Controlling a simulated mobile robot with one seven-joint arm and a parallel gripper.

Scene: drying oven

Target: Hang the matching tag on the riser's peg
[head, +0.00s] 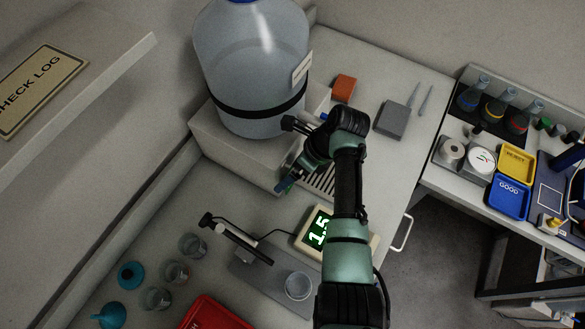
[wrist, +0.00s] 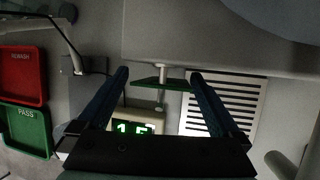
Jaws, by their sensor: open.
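The riser (head: 240,150) is a pale box under the big clear carboy (head: 250,60); its front face also shows in the wrist view (wrist: 215,52). A short pale peg (wrist: 161,72) sticks out from it. A green tag (wrist: 168,84), seen nearly edge-on, is at the peg and appears to hang on it; exact contact is unclear.
A slotted grille (wrist: 225,100) and a lit green display (head: 318,228) lie close by. A balance plate with a beaker (head: 298,286), several beakers and teal funnels (head: 131,275) stand in front. A red REWASH tray (wrist: 22,75) and green PASS tray (wrist: 25,130) lie left in the wrist view.

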